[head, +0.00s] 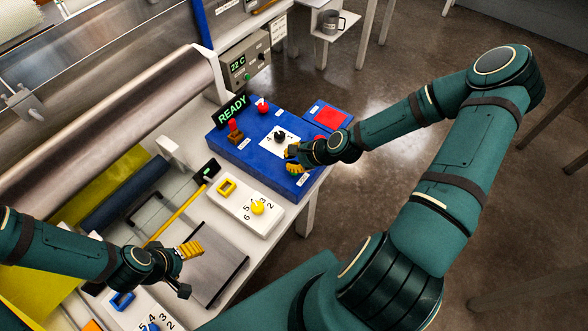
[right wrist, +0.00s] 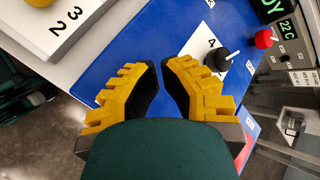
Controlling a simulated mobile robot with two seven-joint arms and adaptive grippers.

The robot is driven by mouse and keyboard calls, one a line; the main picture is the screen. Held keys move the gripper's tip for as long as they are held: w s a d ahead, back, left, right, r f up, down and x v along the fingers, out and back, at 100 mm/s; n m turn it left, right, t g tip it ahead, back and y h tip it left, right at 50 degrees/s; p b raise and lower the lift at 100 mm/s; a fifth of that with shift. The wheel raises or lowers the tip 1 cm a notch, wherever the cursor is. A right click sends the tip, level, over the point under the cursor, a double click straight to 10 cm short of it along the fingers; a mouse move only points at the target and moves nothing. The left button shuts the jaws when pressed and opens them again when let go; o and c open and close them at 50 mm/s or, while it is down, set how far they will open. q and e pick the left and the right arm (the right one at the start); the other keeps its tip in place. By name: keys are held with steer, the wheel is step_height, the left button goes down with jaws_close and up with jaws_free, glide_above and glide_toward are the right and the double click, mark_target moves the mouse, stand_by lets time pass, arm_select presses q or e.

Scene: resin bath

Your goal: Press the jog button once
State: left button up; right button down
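A blue control panel (head: 262,150) carries a black knob (head: 280,136) on a white numbered plate, a red round knob (head: 263,106) and a red-topped part (head: 234,128). I cannot read a label that tells which control is the jog button. My right gripper (head: 292,160) is open and empty over the panel's front right edge, close to the black knob. In the right wrist view its yellow fingers (right wrist: 162,68) have a gap, with the black knob (right wrist: 218,60) beyond the right finger. My left gripper (head: 194,268) looks open and empty over the lower bench.
A blue plate with a red square (head: 330,118) lies behind my right gripper. A white dial box (head: 236,206) with a yellow knob sits in front of the panel. The display reads READY (head: 232,109). A large roller (head: 120,130) runs along the left. Open floor lies right.

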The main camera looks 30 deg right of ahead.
arm_select(q)
steer(key=shift+f, duration=0.1)
arm_select(e)
steer(key=shift+f, duration=0.15)
steer(key=shift+f, duration=0.3)
